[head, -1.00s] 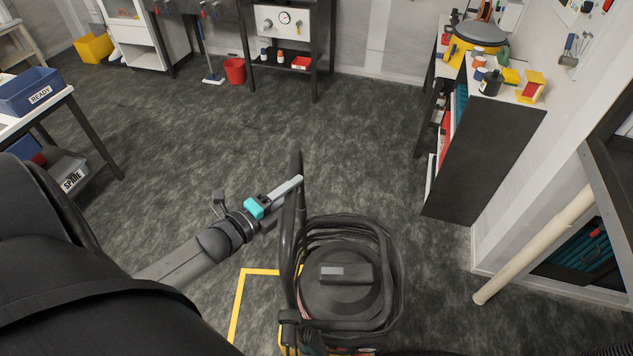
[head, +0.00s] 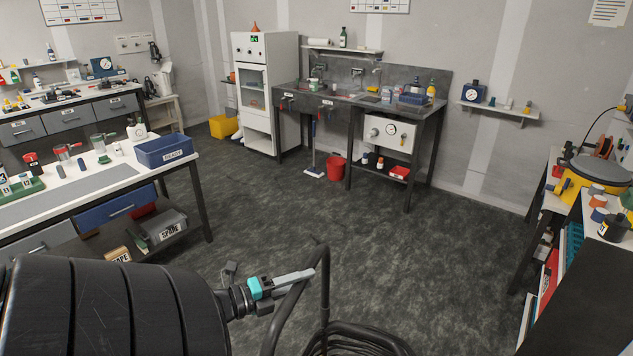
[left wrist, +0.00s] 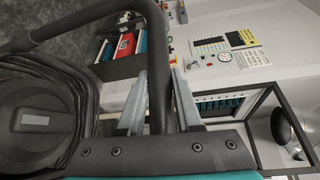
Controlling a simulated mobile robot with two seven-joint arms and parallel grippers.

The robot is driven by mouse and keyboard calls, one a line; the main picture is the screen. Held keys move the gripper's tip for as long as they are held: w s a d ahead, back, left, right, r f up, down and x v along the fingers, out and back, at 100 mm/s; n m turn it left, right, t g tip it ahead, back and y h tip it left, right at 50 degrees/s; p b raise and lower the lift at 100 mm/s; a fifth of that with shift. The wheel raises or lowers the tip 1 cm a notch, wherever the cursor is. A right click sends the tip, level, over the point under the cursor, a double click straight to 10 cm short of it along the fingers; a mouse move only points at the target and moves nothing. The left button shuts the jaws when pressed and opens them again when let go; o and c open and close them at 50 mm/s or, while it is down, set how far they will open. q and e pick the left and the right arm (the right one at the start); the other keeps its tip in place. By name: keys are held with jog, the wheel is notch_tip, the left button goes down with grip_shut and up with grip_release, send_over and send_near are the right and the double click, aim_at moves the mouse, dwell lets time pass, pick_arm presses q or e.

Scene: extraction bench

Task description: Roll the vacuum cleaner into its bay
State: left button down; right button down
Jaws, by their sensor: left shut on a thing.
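The vacuum cleaner (head: 357,341) is cut off by the bottom edge of the head view, where its coiled black hose and upright handle show. In the left wrist view its dark round body (left wrist: 35,118) stands at the left. My left gripper (head: 300,276) is shut on the vacuum's handle. In the left wrist view the black handle tube passes between the two fingers (left wrist: 157,95). The rest of the vacuum and its wheels are out of the head view. No floor marking of a bay shows now. My right gripper is not in view.
Open dark floor (head: 400,260) lies beyond the vacuum. A white-topped bench (head: 90,196) stands at the left, and a shelf unit (head: 585,290) with a cluttered top stands at the right. A sink bench (head: 378,110) and red bucket (head: 336,167) are at the back.

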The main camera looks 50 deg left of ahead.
pick_arm(q)
jog(key=shift+s+a, duration=0.35)
jog(key=shift+a, duration=0.2)
jog(key=c, duration=0.6)
grip_release()
jog(key=s+a+r+b, duration=0.1)
jog(key=s+r, duration=0.1)
jog(key=s, duration=1.3)
jog(key=shift+a, duration=0.3)
jog(key=shift+f, duration=0.15)
